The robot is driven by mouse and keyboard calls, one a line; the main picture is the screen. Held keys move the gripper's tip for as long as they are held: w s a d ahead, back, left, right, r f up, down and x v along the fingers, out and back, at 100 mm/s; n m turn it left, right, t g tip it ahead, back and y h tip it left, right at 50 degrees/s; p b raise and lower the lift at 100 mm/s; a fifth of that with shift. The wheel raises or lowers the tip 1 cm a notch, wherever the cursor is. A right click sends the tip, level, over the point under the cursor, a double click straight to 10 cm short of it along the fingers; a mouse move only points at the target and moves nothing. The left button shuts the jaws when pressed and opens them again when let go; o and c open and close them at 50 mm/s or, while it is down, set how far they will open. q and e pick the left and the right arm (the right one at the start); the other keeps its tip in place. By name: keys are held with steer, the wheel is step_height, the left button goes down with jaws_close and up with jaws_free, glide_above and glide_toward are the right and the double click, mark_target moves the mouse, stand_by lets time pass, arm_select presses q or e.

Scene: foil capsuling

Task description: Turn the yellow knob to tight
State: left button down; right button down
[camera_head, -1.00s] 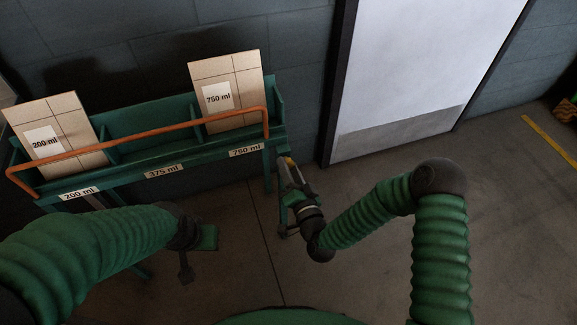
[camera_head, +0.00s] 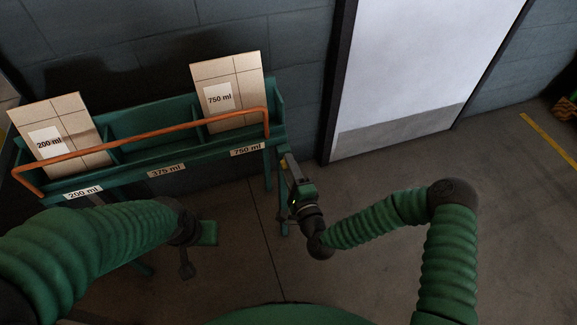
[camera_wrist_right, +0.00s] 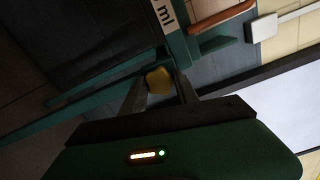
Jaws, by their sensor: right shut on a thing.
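The yellow knob (camera_wrist_right: 158,80) sits at the end of the green rack, below the orange rail. It shows between the two fingers of my right gripper (camera_wrist_right: 160,88), which is shut on it. In the head view my right gripper (camera_head: 288,162) is at the rack's right end, and the knob is mostly hidden by the fingers. My left gripper (camera_head: 197,255) hangs in front of the rack, apart from it. Its fingers are dark and unclear.
The green rack (camera_head: 150,152) has an orange rail (camera_head: 150,142) along its front and labels for 200, 375 and 750 ml. Two cartons (camera_head: 228,92) stand in its outer bays. A pale door (camera_head: 420,70) is behind at right.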

steer(key=shift+s+f+m+b, duration=0.15)
steer(key=shift+m+b, duration=0.15)
steer(key=shift+m, duration=1.75)
steer(key=shift+w+f+m+b, duration=0.15)
steer(key=shift+m+b, duration=0.1)
steer(key=shift+m, duration=1.75)
steer(key=shift+s+f+m+b, duration=0.15)
steer(key=shift+m+b, duration=0.15)
steer(key=shift+m, duration=1.75)
steer(key=c, duration=0.9)
jaws_free()
steer(key=shift+r, duration=0.25)
